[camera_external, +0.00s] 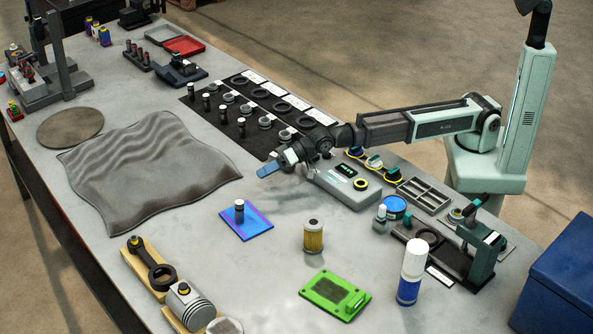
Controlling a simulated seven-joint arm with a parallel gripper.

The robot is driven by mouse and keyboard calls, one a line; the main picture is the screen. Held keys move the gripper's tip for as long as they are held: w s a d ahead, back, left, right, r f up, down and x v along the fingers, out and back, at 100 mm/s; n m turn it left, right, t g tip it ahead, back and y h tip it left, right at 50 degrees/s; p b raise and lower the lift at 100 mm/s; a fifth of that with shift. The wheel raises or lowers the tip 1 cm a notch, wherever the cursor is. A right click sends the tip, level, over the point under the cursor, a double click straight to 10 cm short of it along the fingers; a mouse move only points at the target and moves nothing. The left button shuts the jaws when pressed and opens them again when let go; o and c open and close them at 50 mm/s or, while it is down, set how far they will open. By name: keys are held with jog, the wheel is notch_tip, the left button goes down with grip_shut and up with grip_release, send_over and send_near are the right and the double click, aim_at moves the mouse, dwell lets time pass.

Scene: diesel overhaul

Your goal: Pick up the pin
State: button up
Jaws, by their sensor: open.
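A small dark upright cylinder with a lighter top, which looks like a pin (239,211), stands on a blue and purple pad (256,227) near the middle of the bench. More small upright pins (241,128) stand in a row on the black mat behind. I cannot tell which one the task means. My gripper (267,171) is open, with blue fingertips, above the bench between the black mat and the pad. It is up and to the right of the pin on the pad, apart from it. I see nothing between its fingers.
A crumpled grey cloth (145,170) lies left of my gripper. A grey control box (342,186) is close on the right. Bare bench surrounds the blue pad.

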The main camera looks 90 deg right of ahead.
jog(key=d+m, duration=0.2)
jog(key=d, duration=0.1)
jog(key=w+d+m, duration=0.1)
jog(key=d+m, duration=0.2)
jog(key=w+d+m, duration=0.1)
jog(key=d+m, duration=0.1)
jog(key=d, duration=0.1)
jog(key=shift+w+d+m+y, duration=0.15)
jog(key=shift+d+m+y, duration=0.05)
jog(key=shift+m+y, duration=0.1)
jog(key=w+d+r+m+t+h, duration=0.1)
jog(key=d+r+m+t, duration=0.1)
jog(key=d+m, duration=1)
jog(key=w+d+r+m+t, duration=0.1)
jog(key=d+m+t, duration=0.2)
jog(key=d+m, duration=0.85)
jog(key=n, duration=0.3)
send_near(242, 128)
jog(key=shift+w+d+r+m, duration=0.15)
jog(key=shift+w+d+r, duration=0.15)
jog(key=shift+r, duration=0.1)
jog(key=shift+w+d+r+m, duration=0.1)
jog(key=shift+w+d+r, duration=0.15)
jog(key=shift+r, duration=0.15)
jog(key=shift+x, duration=3.75)
grip_shut()
